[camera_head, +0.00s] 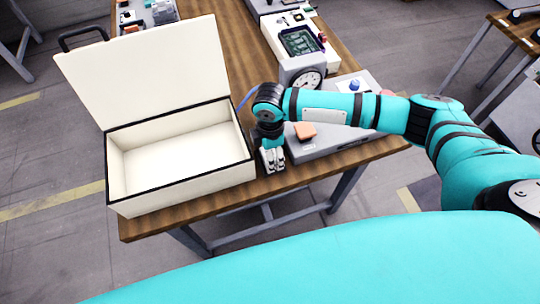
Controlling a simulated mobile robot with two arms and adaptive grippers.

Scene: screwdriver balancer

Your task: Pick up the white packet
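I cannot make out a white packet in the head view. My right gripper (273,165) points down over the wooden table (222,198) near its front edge, just right of the open white case (180,189). Its fingers look close together and small, and I cannot tell whether they are shut or hold anything. The spot under and behind the fingers is hidden by the gripper and arm. My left gripper is not in view.
The case stands empty with its lid (140,72) raised at the back. A grey device with an orange block (305,131) on it sits right of the gripper, partly under my arm. A round gauge (307,80) and other equipment stand behind.

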